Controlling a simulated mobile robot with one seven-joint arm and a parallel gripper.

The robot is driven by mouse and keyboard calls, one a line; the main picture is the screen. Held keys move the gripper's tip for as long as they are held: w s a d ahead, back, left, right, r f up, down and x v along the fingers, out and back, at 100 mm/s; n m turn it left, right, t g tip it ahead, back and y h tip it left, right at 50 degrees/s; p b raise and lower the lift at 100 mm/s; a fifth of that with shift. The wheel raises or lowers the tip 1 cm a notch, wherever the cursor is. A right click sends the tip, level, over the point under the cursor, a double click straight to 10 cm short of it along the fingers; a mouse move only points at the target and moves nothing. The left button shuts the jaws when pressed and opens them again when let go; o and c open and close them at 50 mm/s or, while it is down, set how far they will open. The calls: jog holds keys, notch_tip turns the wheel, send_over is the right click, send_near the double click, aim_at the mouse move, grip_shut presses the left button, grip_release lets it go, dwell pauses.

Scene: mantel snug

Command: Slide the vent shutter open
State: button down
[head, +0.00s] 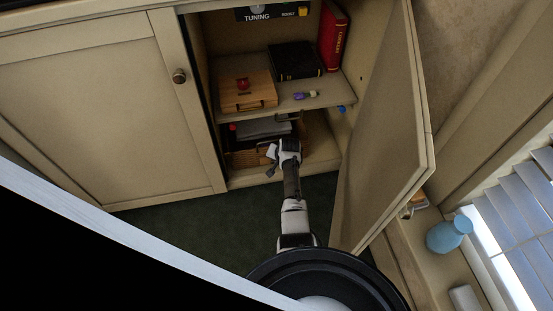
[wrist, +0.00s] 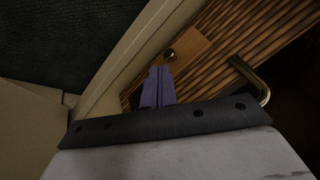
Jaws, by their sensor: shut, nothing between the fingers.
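In the wrist view, ribbed brown slats (wrist: 225,45), which look like the vent shutter, run at a slant behind a plain wooden plate (wrist: 188,50) with a small round brass knob (wrist: 170,53). My gripper (wrist: 160,72) is shut and empty, its purple fingertips just below the knob in the picture; I cannot tell whether they touch it. In the head view, my gripper (head: 271,156) reaches into the lower compartment of the open cabinet. The brown slats (head: 246,158) show there to its left, partly hidden by my arm.
The cabinet shelf (head: 306,103) is above my gripper, holding a wooden box (head: 247,92) and a black book (head: 295,61). The open door (head: 385,135) stands right of my arm. Green carpet (head: 215,228) lies clear in front.

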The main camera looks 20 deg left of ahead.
jog(key=p+v, duration=1.1)
jog(key=shift+w+d+p, duration=0.15)
jog(key=shift+d+p, duration=0.15)
jog(key=shift+d, duration=0.15)
